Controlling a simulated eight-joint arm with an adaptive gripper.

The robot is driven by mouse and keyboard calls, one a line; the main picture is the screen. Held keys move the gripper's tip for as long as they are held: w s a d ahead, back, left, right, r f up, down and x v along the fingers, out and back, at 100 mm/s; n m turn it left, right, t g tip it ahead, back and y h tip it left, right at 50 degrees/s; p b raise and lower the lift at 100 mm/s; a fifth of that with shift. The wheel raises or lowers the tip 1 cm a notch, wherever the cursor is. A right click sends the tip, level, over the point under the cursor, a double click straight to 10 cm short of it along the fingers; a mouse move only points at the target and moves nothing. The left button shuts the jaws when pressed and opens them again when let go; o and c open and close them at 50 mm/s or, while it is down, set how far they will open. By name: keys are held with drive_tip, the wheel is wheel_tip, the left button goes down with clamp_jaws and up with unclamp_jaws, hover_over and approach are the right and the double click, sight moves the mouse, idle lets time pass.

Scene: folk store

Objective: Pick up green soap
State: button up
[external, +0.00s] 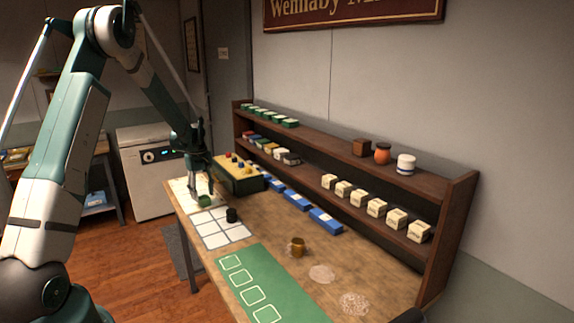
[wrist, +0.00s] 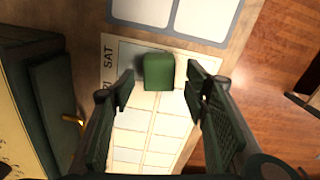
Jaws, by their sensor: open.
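The green soap (wrist: 158,71) is a small rounded green block on a white calendar-like sheet (wrist: 133,157) with a printed grid. In the wrist view it lies between and just ahead of my open fingertips (wrist: 158,82), with a gap on each side. In the external view the green soap (external: 205,201) sits at the far left end of the wooden table, below my gripper (external: 203,188). I cannot tell the exact height of my fingertips above the sheet.
A dark box with a yellow top (external: 238,174) stands close beside the sheet. Blue boxes (external: 325,221), a brown mug (external: 297,247) and a green mat (external: 262,287) lie further along. A wooden shelf (external: 330,165) lines the back.

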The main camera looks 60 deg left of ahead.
sight(203, 197)
drive_tip(key=shift+f, duration=1.85)
drive_tip(key=shift+c, duration=0.4)
drive_tip(key=c, duration=0.9)
